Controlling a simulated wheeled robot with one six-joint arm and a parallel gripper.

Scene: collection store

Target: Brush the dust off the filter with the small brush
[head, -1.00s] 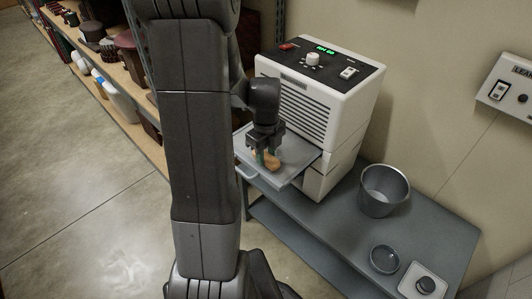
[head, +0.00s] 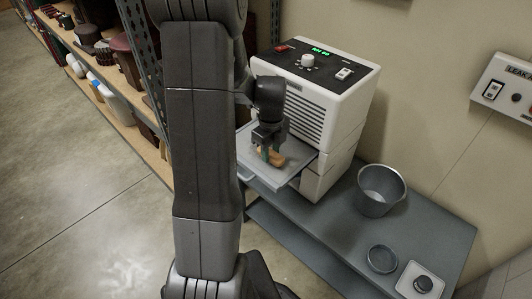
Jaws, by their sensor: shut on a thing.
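The small brush (head: 276,157), with a tan wooden body, is held in my gripper (head: 268,150), which is shut on it. The gripper points down over a pulled-out grey tray (head: 284,176) at the front of a white dehumidifier-like unit. The filter seems to be the pale grey panel in this tray (head: 252,165); the brush is low over it, and I cannot tell whether its bristles touch. Dust is too small to make out. My arm hides part of the tray's left side.
The white unit (head: 335,105) stands on a grey bench (head: 330,225). A metal bucket (head: 381,190), a shallow round dish (head: 382,259) and a white square piece with a round knob (head: 422,284) are on the bench. Loaded shelves (head: 120,110) stand at the left.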

